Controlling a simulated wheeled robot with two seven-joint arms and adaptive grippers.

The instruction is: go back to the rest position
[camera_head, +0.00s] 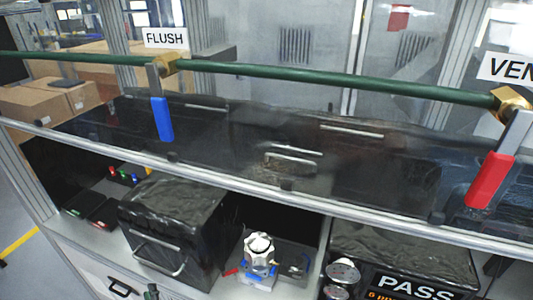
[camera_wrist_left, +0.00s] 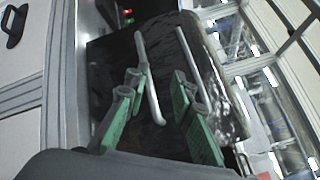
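My left gripper (camera_wrist_left: 158,82) is open in the left wrist view, its green-padded fingers spread apart with nothing gripped. Between and beyond the fingers is the light bar handle (camera_wrist_left: 152,95) of a black box (camera_wrist_left: 180,50); I cannot tell whether they touch. In the head view only a small dark part of the left gripper (camera_head: 152,292) shows at the bottom edge, just below the front handle (camera_head: 158,254) of the black box (camera_head: 172,212). My right gripper is not in view.
A white machined housing (camera_head: 259,252) stands right of the box. Another black box (camera_head: 405,252) with a PASS display (camera_head: 415,288) is further right. Above runs a green pipe (camera_head: 320,80) with a blue lever (camera_head: 162,119) and a red lever (camera_head: 490,181). A rail (camera_head: 250,187) crosses the front.

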